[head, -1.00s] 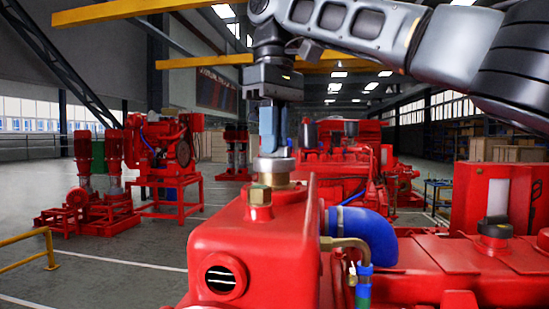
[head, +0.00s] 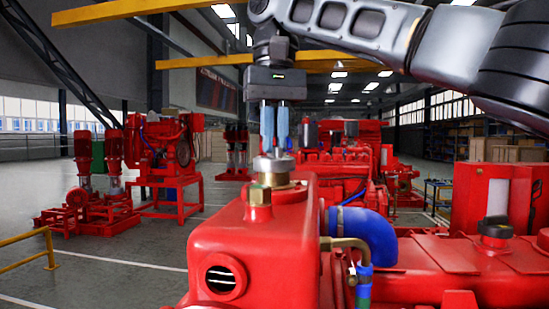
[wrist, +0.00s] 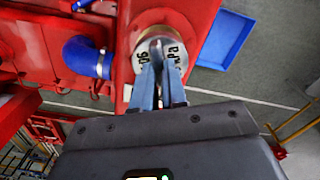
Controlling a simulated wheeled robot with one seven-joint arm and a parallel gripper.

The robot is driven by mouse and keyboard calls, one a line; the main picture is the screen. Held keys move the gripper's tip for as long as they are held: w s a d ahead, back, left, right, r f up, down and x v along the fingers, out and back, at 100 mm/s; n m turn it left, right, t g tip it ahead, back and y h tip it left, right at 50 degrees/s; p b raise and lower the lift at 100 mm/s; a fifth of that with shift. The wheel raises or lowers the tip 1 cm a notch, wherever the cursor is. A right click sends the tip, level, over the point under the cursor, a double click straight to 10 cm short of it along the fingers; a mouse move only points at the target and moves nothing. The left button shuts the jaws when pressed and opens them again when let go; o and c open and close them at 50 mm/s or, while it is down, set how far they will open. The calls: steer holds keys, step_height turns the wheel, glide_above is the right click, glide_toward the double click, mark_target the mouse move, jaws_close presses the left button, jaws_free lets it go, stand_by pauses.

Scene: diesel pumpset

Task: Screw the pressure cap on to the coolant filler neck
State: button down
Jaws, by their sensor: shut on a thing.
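The pressure cap (head: 273,163) is a round silver disc, level on top of the brass coolant filler neck (head: 273,179) on the red tank. My gripper (head: 274,150) points straight down, its two blue-grey fingers shut on the raised middle of the cap. In the wrist view the fingers (wrist: 160,65) meet at the centre of the cap (wrist: 181,38), which has black lettering including "kPa". The cap hides most of the neck there. I cannot tell how far the threads are engaged.
A brass hex fitting (head: 258,194) stands on the red tank (head: 255,240) just in front of the neck. A blue hose (head: 368,233) and a thin brass pipe (head: 345,243) lie to the right. A black-topped cap (head: 495,228) is farther right.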

steer(key=c, duration=0.7)
jaws_free()
steer(key=shift+r, duration=0.1)
steer(key=shift+r, duration=3.45)
steer(key=shift+s, duration=0.1)
